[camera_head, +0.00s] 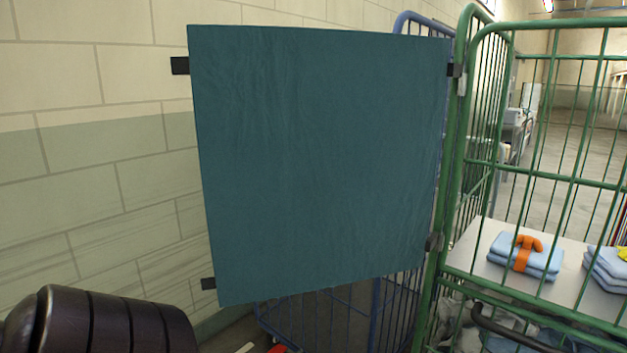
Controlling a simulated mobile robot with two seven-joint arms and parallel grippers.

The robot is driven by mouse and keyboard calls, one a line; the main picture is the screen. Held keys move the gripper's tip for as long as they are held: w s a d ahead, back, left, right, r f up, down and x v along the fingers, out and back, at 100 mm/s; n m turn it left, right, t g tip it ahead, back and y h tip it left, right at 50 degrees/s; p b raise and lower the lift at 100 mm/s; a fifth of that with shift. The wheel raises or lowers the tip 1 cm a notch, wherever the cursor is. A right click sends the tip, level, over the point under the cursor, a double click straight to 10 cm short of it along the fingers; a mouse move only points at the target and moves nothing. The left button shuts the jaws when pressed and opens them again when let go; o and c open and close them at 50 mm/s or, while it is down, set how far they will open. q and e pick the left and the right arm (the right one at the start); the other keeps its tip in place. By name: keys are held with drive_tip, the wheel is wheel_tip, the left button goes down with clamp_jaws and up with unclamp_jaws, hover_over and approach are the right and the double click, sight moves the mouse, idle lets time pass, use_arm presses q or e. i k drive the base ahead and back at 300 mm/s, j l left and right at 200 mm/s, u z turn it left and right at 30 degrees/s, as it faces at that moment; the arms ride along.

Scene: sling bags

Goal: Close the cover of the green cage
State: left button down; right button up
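The green cage (448,210) stands at the right, a frame of green bars. Its cover (315,165) is a flat dark teal sheet that hangs swung out to the left of the cage. The cover joins the cage's left post at dark straps near its top and bottom right corners. Two black tabs, an upper tab (180,66) and a lower tab (208,284), stick out from its free left edge. The cage's front bars are visible to the right of the cover. Neither gripper is in view; a dark rounded part at the lower left looks like my own arm.
A blue cage (345,318) stands behind the cover, mostly hidden by it. Folded light blue cloths (508,262), one with an orange strap, lie on a white shelf (478,250) in the green cage. A brick wall (95,150) bounds the left side.

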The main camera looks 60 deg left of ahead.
sight(317, 148)
drive_tip(key=k+j+z, duration=0.35)
drive_tip(key=k+j, duration=1)
drive_tip(key=j, duration=0.2)
drive_tip(key=k+j+z, duration=0.15)
drive_tip(key=j, duration=0.2)
drive_tip(key=k+j+z, duration=0.15)
drive_tip(key=j, duration=0.7)
drive_tip(key=i+j, duration=0.1)
drive_tip(key=j, duration=0.25)
drive_tip(key=i+j, duration=0.15)
drive_tip(key=j, duration=0.2)
drive_tip(key=i+j+z, duration=0.1)
drive_tip(key=j, duration=0.25)
drive_tip(key=i+j, duration=0.1)
drive_tip(key=j, duration=0.25)
drive_tip(key=k+j+z, duration=0.2)
drive_tip(key=z, duration=0.15)
